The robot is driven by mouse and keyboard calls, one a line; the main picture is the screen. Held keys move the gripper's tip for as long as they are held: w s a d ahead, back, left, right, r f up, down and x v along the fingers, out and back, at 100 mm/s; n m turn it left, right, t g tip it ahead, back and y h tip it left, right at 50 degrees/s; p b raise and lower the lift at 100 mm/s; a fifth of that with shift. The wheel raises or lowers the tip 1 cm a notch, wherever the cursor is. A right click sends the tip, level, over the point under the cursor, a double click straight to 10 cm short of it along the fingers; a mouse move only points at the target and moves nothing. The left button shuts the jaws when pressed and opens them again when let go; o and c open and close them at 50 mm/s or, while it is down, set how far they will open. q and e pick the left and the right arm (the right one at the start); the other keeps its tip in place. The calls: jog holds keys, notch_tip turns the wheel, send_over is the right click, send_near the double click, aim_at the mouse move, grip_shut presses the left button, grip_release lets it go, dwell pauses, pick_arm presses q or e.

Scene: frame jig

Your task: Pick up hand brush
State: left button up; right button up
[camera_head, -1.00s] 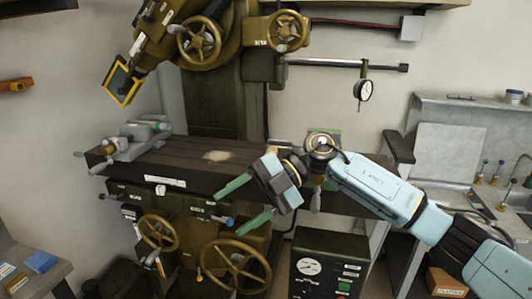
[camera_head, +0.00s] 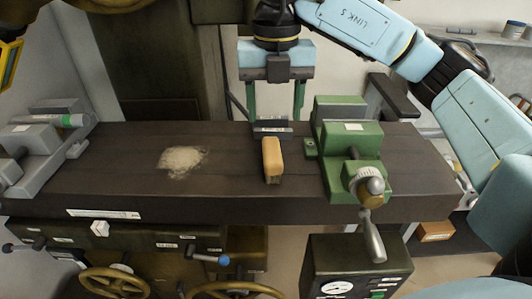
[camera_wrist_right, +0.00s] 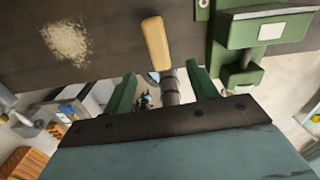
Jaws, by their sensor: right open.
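The hand brush (camera_head: 271,158) has a tan, wooden-looking body with a darker lower edge. It rests on the dark machine table, left of the green vise, its long side running front to back. It also shows in the right wrist view (camera_wrist_right: 155,42), just beyond the fingertips. My right gripper (camera_head: 274,115) points down behind the brush near the table's back edge. Its two green fingers are apart, with nothing seen held; they also show in the wrist view (camera_wrist_right: 160,72). A grey block (camera_head: 272,128) shows between the fingertips and the brush.
The green vise (camera_head: 350,150) stands close on the right, its crank handle (camera_head: 371,225) hanging over the front edge. A pale shavings pile (camera_head: 183,160) lies left on the machine table (camera_head: 120,180). A grey vise-like fixture (camera_head: 40,135) stands at the left end.

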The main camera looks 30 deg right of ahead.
send_over(272, 149)
jog(key=f, duration=0.4)
jog(key=shift+s+f, duration=0.3)
jog(key=shift+s, duration=0.05)
jog(key=shift+f, duration=0.25)
jog(key=shift+w+f, duration=0.1)
jog(key=shift+f, duration=0.6)
jog(key=f, duration=0.1)
jog(key=f+p, duration=0.1)
jog(key=f, duration=0.1)
jog(key=shift+w+f, duration=0.2)
jog(key=shift+f, duration=0.25)
jog(key=c, duration=1)
pick_arm(q)
jog(key=shift+w+r, duration=0.3)
jog(key=shift+r, duration=0.2)
pick_arm(e)
jog(key=shift+c, duration=0.4)
